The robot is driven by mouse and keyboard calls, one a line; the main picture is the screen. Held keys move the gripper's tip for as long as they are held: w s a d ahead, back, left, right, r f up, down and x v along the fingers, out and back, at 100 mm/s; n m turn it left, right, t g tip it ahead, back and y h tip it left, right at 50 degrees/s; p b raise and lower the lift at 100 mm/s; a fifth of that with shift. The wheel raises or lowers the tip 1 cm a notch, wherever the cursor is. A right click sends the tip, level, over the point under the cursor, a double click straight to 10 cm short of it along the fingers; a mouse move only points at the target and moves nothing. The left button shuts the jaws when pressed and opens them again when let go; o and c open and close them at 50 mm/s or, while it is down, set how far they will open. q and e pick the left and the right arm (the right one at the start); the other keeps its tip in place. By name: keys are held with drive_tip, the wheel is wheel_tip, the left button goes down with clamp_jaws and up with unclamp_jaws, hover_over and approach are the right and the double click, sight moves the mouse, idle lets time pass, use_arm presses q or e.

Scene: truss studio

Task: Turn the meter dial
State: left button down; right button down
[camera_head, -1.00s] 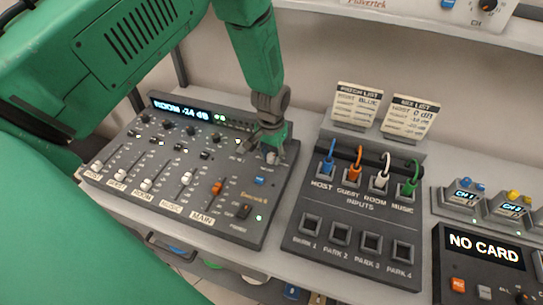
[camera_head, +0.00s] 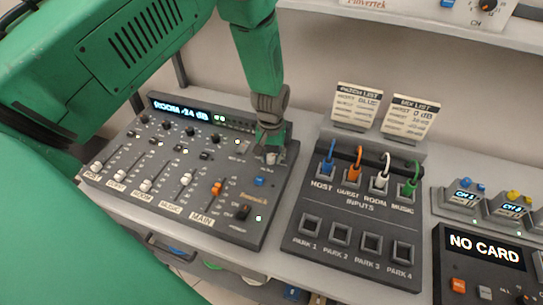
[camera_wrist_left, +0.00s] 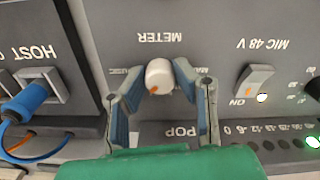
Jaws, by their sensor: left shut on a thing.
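The meter dial (camera_wrist_left: 159,74) is a small white knob with an orange mark, below the METER label in the left wrist view. In that picture the mark sits at its lower left. In the head view the dial (camera_head: 270,158) is at the upper right of the grey mixer console (camera_head: 233,228), partly hidden by my gripper. My left gripper (camera_head: 270,147) comes down on it from above. In the wrist view the left gripper (camera_wrist_left: 158,82) has one finger on each side of the knob and is shut on it. My right gripper is not in view.
The console display (camera_head: 182,108) reads ROOM -24 dB. A MIC 48 V switch (camera_wrist_left: 253,82) stands beside the dial. A patch box (camera_head: 355,225) with several coloured plugs is to the right. Two cards (camera_head: 357,106) stand behind it. A shelf (camera_head: 400,22) hangs above.

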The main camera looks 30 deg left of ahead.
sight(272, 155)
use_arm(q)
drive_tip(key=shift+w+r, duration=0.25)
drive_tip(key=shift+w, duration=0.1)
drive_tip(key=c, duration=1.5)
unclamp_jaws()
drive_tip(key=shift+o, duration=1)
drive_tip(key=shift+s+f, duration=0.1)
drive_tip(key=shift+f, duration=0.05)
drive_tip(key=shift+r, duration=0.2)
wheel_tip(272, 155, up, 12)
drive_tip(key=shift+f, duration=0.25)
